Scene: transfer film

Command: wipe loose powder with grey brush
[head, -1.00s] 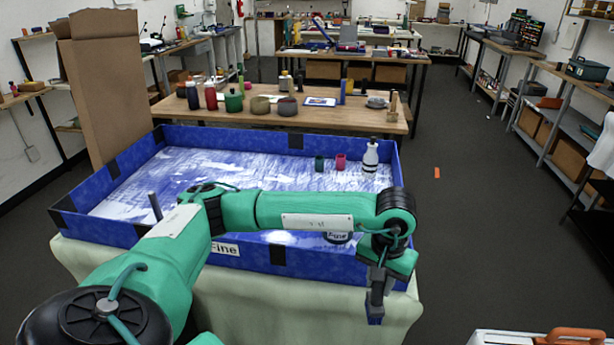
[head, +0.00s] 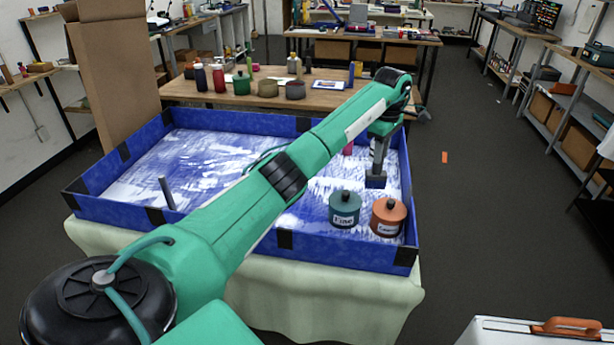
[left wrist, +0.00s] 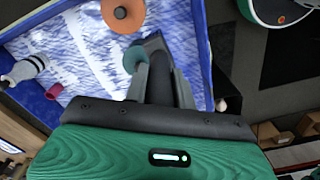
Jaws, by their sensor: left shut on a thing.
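My left gripper (head: 379,152) is over the right part of the blue tray (head: 120,207), behind the two jars. It is shut on the grey brush (head: 376,181), whose dark block-shaped end points down; whether it touches the tray floor I cannot tell. The brush also shows between the fingers in the left wrist view (left wrist: 152,45). White loose powder (head: 178,160) lies in streaks over the tray's blue floor. A green jar (head: 344,208) labelled Fine and an orange jar (head: 388,217) stand in the tray's front right corner. My right gripper is not in view.
A pink cup (left wrist: 54,91) and a white bottle (left wrist: 27,70) stand in the tray; my arm mostly hides them in the head view. A grey upright stick (head: 166,192) is at the front left. A wooden table (head: 225,98) with pots stands behind.

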